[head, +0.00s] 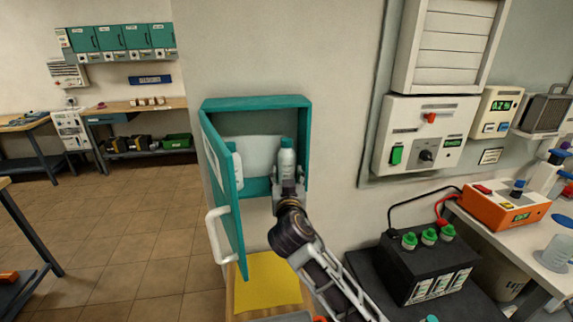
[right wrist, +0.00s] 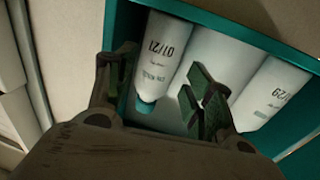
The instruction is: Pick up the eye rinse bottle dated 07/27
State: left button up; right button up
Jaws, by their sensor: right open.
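The eye rinse bottle dated 07/27 (right wrist: 165,50) is white with a teal cap, and its print shows upside down in the right wrist view. In the head view it is the right-hand bottle (head: 286,160) in the teal wall cabinet (head: 306,130). My right gripper (head: 288,187) is at the cabinet opening, in front of this bottle's lower part. Its fingers (right wrist: 160,95) are open, one to each side of the bottle in the picture; I cannot tell whether they touch it. A second white bottle, dated 07/29 (right wrist: 270,92), stands apart to the left (head: 237,165) in the head view. My left gripper is not in view.
The cabinet door (head: 226,200) hangs open on the left, with a white handle (head: 214,237). Below are a yellow surface (head: 266,283) and a black battery (head: 425,270) at right. An orange device (head: 498,206) is on the right bench. Floor is clear at left.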

aim_at(287, 170)
jog(key=shift+w, duration=0.15)
jog(key=shift+w+r+p, duration=0.15)
jog(key=shift+w+p, duration=0.45)
jog(key=shift+w, duration=1.85)
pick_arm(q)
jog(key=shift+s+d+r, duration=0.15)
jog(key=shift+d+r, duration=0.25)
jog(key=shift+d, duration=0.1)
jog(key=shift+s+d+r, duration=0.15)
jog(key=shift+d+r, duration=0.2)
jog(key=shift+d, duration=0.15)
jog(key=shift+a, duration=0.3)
pick_arm(e)
jog(key=c, duration=0.9)
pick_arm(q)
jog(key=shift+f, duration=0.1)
pick_arm(e)
jog(key=shift+o, duration=0.2)
jog(key=shift+r, duration=0.1)
